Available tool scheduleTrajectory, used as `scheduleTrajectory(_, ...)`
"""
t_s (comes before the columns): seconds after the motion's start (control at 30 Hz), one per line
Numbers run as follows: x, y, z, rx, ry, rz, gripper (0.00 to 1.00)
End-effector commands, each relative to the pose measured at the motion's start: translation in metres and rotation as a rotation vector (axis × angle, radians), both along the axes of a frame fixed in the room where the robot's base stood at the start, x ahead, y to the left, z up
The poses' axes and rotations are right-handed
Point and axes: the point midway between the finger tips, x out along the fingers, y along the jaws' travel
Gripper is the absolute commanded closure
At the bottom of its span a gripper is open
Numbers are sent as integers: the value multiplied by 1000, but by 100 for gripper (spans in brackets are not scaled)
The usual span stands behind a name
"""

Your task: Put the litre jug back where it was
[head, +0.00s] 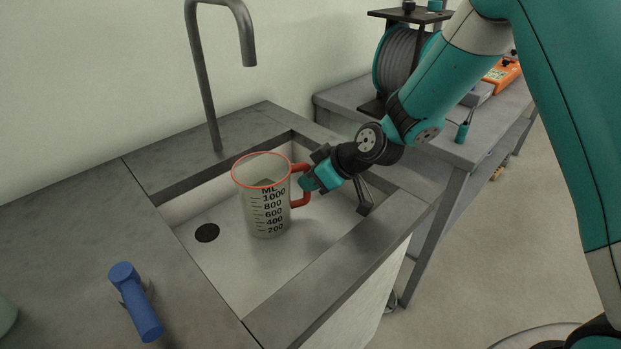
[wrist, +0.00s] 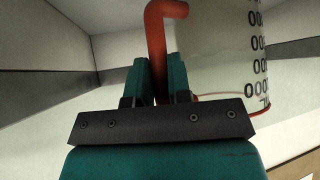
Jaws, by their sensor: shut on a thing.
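The litre jug (head: 262,205) is a clear measuring jug with black ML markings, a red rim and a red handle. It is upright inside the sink basin (head: 213,262); I cannot tell whether its base touches the basin floor. My gripper (head: 308,180) reaches in from the right and is shut on the red handle. In the wrist view the handle (wrist: 155,40) passes between the two teal fingers of my gripper (wrist: 160,80), and the jug's marked wall (wrist: 215,45) is beside it. The jug's contents are not clear.
A grey tap (head: 205,85) arches over the basin's back edge. A dark drain (head: 206,233) is left of the jug. A blue cylindrical object (head: 137,300) lies on the left counter (head: 60,240), which has free room. A bench (head: 465,150) with a hose reel (head: 396,62) stands behind right.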

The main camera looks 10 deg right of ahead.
Motion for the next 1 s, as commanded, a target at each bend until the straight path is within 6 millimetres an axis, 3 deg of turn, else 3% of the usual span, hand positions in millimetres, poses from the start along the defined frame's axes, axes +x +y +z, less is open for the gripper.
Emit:
scheduleTrajectory(0.13,0,0,-4,1,-1,0,100)
scheduleTrajectory(0.17,0,0,-3,1,-1,0,77)
scheduleTrajectory(0.27,0,0,-3,1,-1,0,54)
scheduleTrajectory(0.3,0,0,-3,1,-1,0,52)
scheduleTrajectory(0.67,-1,-1,1,0,0,1,52)
scheduleTrajectory(1.0,-11,-12,32,-4,6,23,52)
